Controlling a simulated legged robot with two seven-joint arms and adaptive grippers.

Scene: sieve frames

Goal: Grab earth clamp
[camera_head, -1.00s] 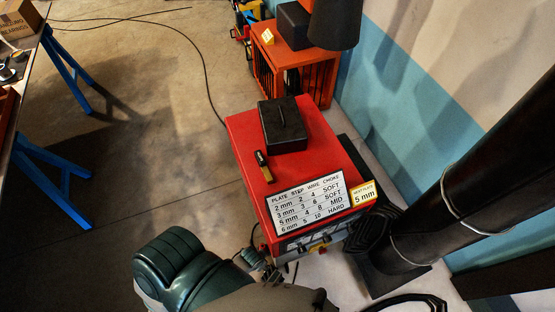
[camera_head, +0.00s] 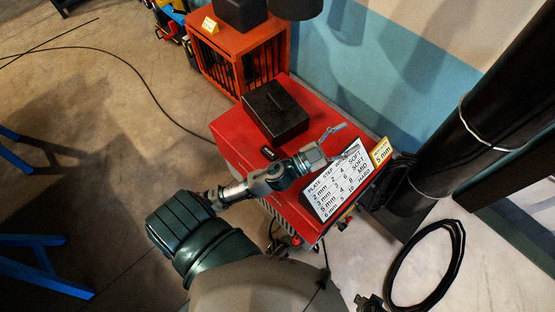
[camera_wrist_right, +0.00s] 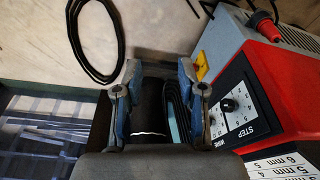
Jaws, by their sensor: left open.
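I cannot pick out an earth clamp with certainty in either view. The red machine (camera_head: 235,140) stands in the middle of the head view, with a black box (camera_head: 274,112) and a white number chart (camera_head: 335,190) on it. A small dark object (camera_head: 268,153) lies on its top, partly hidden by my left arm. My left gripper (camera_head: 340,143) is open and empty over the top, beside the chart. My right gripper (camera_wrist_right: 158,78) is open in the wrist view, apart from the machine's front panel (camera_wrist_right: 235,105). A red plug (camera_wrist_right: 265,25) sits on the panel.
A black cable coil (camera_head: 428,268) lies on the floor at right. A thick black pipe (camera_head: 490,110) stands beside the machine. An orange cage (camera_head: 240,62) stands behind. Blue trestle legs (camera_head: 45,265) are at left. The floor between is mostly clear.

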